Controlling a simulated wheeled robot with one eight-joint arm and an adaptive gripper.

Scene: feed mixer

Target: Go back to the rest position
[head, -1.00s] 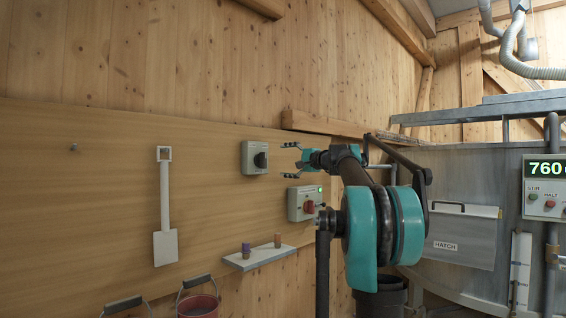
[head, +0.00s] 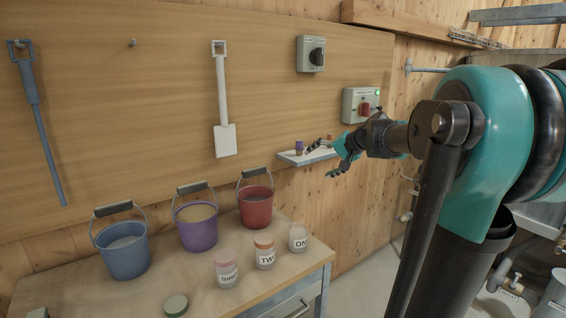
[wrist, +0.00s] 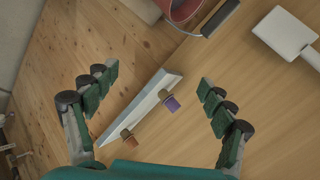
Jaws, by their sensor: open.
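My gripper (head: 327,158) is open and empty in the head view, near the small wall shelf and left of my arm's dark forearm. In the wrist view its two green-padded fingers (wrist: 158,110) are spread wide, with the white shelf (wrist: 140,108) seen between them. No object is between the pads. The shelf holds a purple plug-like piece (wrist: 171,103) and an orange-brown one (wrist: 129,138). In the head view the purple piece (head: 299,147) shows on the shelf (head: 290,158), and the gripper partly hides the shelf.
A dark rotary switch box (head: 311,54) and a red-knob box with a green light (head: 361,105) are on the wall. A white shovel (head: 221,100) hangs left. Blue (head: 124,258), purple (head: 197,228) and red (head: 255,208) buckets and labelled jars (head: 264,256) stand on the bench.

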